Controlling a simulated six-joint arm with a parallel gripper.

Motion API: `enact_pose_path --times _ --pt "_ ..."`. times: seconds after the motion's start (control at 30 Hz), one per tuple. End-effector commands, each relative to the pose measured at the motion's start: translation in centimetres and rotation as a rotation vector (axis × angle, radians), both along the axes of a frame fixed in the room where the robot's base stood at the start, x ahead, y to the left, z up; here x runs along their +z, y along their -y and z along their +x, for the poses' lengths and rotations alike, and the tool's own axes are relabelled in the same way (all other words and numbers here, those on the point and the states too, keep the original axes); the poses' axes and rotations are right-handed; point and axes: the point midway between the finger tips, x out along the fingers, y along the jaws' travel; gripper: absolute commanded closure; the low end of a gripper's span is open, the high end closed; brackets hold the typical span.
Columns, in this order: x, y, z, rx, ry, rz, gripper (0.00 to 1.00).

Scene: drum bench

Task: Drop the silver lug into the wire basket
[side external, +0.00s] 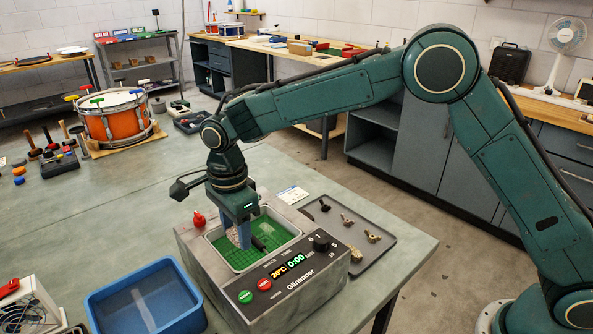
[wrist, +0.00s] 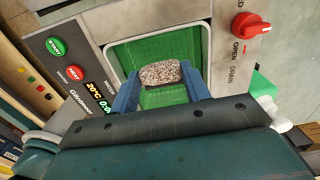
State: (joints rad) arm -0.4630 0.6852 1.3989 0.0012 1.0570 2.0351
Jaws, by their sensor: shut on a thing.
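My gripper (wrist: 160,92) points down into the tank opening of a grey cleaner. Its blue fingers are shut on a speckled grey-brown rounded block (wrist: 158,73), seemingly the silver lug. The block also shows in the side view (side external: 233,238), partly hidden by a finger. The green gridded lining (wrist: 150,49) below and around the fingers appears to be the wire basket in the tank; it shows in the side view too (side external: 276,226). I cannot tell whether the block touches its floor. A dark bar shows beside the fingers in the side view.
The cleaner's front panel (side external: 300,274) has buttons, a display and a black knob. A red valve (side external: 199,219) stands at its left rim. A blue bin (side external: 107,297) is to the left. A grey tray (side external: 385,252) with several small fittings lies right. An orange drum (side external: 114,124) stands farther back.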

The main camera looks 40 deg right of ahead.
Motion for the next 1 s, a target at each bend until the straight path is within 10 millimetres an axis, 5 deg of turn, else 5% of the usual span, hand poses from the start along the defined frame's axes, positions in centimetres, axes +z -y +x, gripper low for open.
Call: enact_pose_path --times 0.4,0.43,0.57,1.0 --pt "0.01 0.0 0.01 0.0 0.0 0.0 0.76" --pt "0.01 0.0 0.01 0.0 0.0 0.0 0.5" --pt "0.02 0.0 0.01 0.0 0.001 0.0 0.28" --pt "0.5 -0.02 0.05 0.0 0.002 0.001 0.28"
